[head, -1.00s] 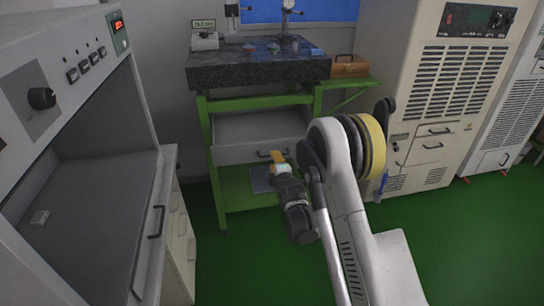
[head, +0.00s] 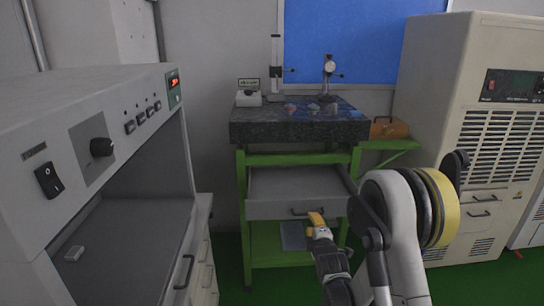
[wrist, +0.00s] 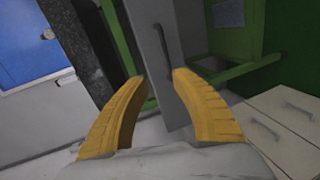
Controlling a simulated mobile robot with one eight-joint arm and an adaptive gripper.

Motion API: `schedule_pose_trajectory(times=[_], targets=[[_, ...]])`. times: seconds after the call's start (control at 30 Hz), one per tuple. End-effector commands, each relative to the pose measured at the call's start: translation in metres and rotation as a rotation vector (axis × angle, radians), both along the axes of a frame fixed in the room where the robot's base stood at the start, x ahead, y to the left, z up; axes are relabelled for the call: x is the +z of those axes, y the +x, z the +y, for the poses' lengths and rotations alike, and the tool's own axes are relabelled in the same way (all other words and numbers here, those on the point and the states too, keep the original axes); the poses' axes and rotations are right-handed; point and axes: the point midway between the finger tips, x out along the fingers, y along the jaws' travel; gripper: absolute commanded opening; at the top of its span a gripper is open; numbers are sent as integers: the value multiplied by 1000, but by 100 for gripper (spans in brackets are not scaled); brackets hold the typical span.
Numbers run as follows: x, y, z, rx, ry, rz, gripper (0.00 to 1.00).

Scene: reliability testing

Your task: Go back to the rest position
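My gripper (head: 316,219) is at the front of a grey drawer (head: 270,208) in the green-framed bench, close to its dark handle (head: 299,213). The drawer is pulled out, and its inside shows below the stone top. In the wrist view, my two yellow fingers (wrist: 159,77) are spread apart with nothing between them. The grey drawer front (wrist: 154,50) and its handle (wrist: 178,78) lie beyond the fingertips. I cannot tell how far the fingers are from the handle.
A dark stone slab (head: 260,131) on the bench bears a dial gauge stand (head: 329,80) and small parts. A grey cabinet with a work chamber (head: 135,235) stands close on the left. A beige machine (head: 478,165) stands on the right. Green floor shows between.

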Motion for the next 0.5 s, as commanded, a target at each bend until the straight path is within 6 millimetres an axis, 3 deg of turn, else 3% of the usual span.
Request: schedule_pose_trajectory(times=[0.13,0.27,0.5], targets=[[48,-19,-2,-53,164,81,31],[88,-51,-4,-125,339,166,31],[140,-137,-7,-294,647,316,31]])
